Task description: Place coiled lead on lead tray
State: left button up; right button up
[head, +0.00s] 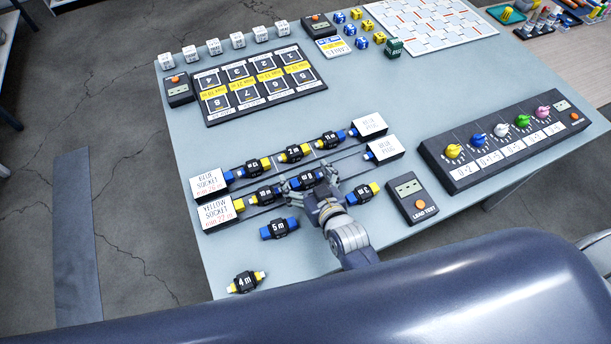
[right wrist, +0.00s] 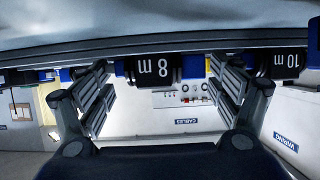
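The lead tray (head: 273,166) is a pair of long rails on the table, running from the socket blocks to the plug blocks. Several coiled leads with black bodies and coloured ends are lined up along it. My right gripper (head: 318,196) is at the near row, beside the coiled lead marked 8 m (head: 307,180). In the right wrist view its fingers (right wrist: 162,85) are spread apart, with the 8 m lead (right wrist: 164,68) between their tips. Firm contact cannot be told. Loose leads include 5 m (head: 279,229), 4 m (head: 245,282) and one at the right (head: 363,193). My left gripper is not in view.
A lead tester (head: 412,198) and a knob panel (head: 503,140) lie further right. A numbered board (head: 213,116) is at the back.

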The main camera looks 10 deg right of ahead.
jog(key=shift+r, duration=0.25)
jog(key=shift+s, duration=0.45)
jog(key=v, duration=1.1)
jog(key=shift+r+b, duration=0.1)
jog(key=shift+b, duration=0.3)
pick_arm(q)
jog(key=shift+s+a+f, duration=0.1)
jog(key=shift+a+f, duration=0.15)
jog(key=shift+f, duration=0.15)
